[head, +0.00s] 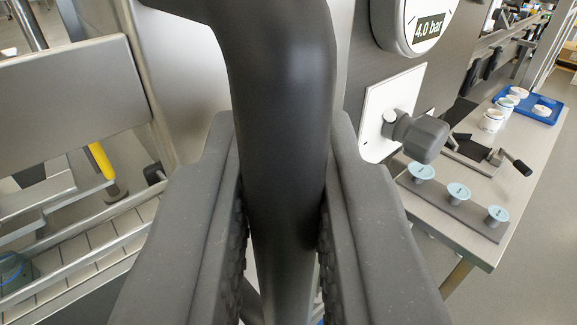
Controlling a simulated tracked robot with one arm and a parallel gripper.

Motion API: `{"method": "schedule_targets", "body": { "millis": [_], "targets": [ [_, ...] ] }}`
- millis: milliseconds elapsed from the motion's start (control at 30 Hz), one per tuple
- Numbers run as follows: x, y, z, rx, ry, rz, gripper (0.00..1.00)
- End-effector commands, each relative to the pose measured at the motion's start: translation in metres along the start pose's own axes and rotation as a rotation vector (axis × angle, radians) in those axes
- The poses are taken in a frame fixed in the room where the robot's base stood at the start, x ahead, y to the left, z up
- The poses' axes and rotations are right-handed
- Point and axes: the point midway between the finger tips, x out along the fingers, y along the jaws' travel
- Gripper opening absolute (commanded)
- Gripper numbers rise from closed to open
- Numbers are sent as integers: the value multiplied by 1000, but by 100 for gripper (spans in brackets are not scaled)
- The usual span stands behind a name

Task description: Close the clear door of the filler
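My gripper (283,225) fills the lower middle of the head view. Its two grey fingers with ribbed pads stand on either side of a thick dark grey bar handle (285,100) and press against it.
A gauge (413,25) reading 4.0 bar and a grey knob on a white plate (418,135) are close on the right. A bench (475,190) beyond holds several pale blue-topped pieces and a blue tray (553,118). A slatted conveyor (95,240) lies at left.

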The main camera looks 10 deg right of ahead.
Motion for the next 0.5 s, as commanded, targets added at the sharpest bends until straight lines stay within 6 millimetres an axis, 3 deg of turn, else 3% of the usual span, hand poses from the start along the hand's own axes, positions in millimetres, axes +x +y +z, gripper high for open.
{"method": "schedule_targets", "body": {
  "millis": [67, 100, 167, 500],
  "targets": [
    [2, -7, -5, -4, 8, -11, 0],
    [2, -8, -5, -4, 9, -12, 17],
    [2, -8, -5, -5, 9, -13, 32],
    [2, -9, -4, -6, 8, -15, 32]
  ]
}}
